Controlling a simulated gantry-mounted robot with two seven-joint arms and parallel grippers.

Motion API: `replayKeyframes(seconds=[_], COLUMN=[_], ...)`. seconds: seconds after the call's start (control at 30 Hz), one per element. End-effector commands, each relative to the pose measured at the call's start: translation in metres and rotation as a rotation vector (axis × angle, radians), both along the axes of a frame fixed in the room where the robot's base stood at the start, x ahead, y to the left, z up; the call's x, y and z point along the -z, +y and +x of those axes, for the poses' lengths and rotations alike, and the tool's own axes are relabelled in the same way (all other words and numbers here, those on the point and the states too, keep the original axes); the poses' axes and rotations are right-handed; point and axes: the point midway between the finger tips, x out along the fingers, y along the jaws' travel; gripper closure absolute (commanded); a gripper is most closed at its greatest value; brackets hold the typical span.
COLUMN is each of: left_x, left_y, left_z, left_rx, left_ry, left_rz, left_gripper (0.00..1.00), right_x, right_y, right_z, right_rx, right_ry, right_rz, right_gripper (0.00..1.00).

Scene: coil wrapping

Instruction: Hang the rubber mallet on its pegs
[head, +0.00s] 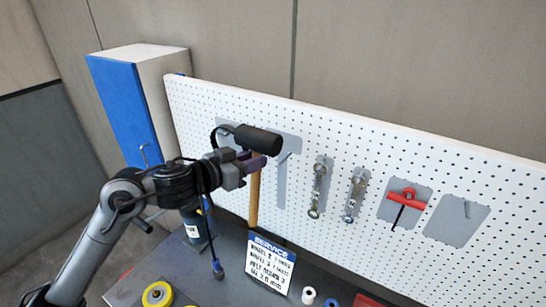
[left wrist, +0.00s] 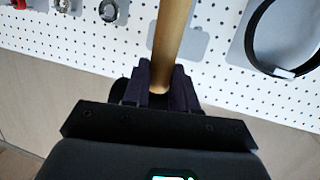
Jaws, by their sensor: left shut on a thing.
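The rubber mallet has a black head (head: 258,140) and a wooden handle (head: 254,198). My left gripper (head: 250,166) is shut on the handle just below the head. It holds the mallet upright, head up, in front of the pegboard. The left wrist view shows the handle (left wrist: 174,40) between the dark fingers (left wrist: 163,82). A grey T-shaped mallet outline (head: 282,182) shows on the board just right of the mallet and partly behind it. Its pegs are hidden or too small to make out. I cannot tell whether the mallet touches the board. My right gripper is not in view.
Wrenches (head: 317,190) and a red-handled tool (head: 404,195) hang right of the mallet outline. A black loop (left wrist: 253,40) hangs on the other side. Below are a service sign (head: 270,264) and a yellow roll (head: 157,295) on the dark bench. A blue-and-white cabinet (head: 125,100) stands left.

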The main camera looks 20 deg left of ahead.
Motion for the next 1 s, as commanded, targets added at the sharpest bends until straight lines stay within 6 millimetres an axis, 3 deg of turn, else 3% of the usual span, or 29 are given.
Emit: replayKeyframes(seconds=[0.2, 0.37, 1.0], left_x=[0.036, 0.051, 0.056], left_y=[0.006, 0.005, 0.002], left_z=[-0.003, -0.004, 0.010], left_rx=[-0.011, -0.011, -0.010], left_ry=[-0.076, -0.124, -0.173], left_rz=[-0.021, -0.031, -0.039], left_gripper=[1.00, 1.00, 1.00], right_x=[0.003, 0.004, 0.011], right_y=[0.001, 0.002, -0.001], right_z=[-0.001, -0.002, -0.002], right_rx=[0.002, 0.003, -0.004], right_ry=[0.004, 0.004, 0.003], right_rz=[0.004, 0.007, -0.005], right_gripper=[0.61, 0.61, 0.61])
